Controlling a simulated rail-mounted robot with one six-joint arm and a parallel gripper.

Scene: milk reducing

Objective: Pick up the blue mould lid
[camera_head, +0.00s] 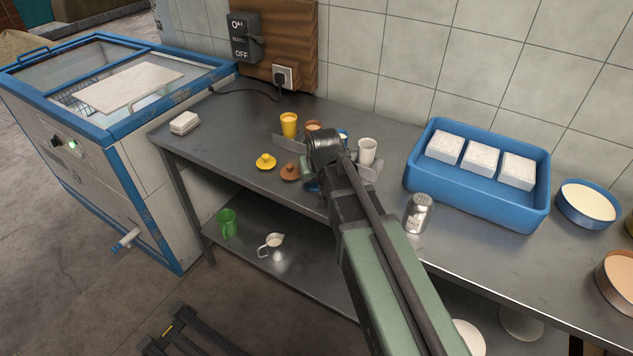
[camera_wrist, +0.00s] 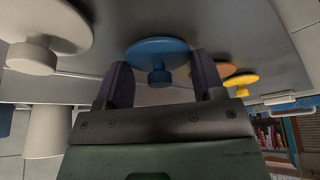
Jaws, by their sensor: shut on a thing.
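The blue mould lid (camera_wrist: 157,50) is a round disc with a small knob, between the two fingers of my gripper (camera_wrist: 162,85) in the wrist view. My gripper is shut on it, though the contact at the knob is hard to make out. In the head view my arm hides most of the lid; a blue sliver (camera_head: 312,187) shows at the worktop's front edge. Whether the lid is clear of the worktop cannot be told.
A yellow lid (camera_head: 265,161) and a brown lid (camera_head: 290,172) lie left of my gripper. Behind stand a yellow mould (camera_head: 289,125) and a white mould (camera_head: 367,151). A metal shaker (camera_head: 417,213) and a blue tray (camera_head: 478,196) are to the right.

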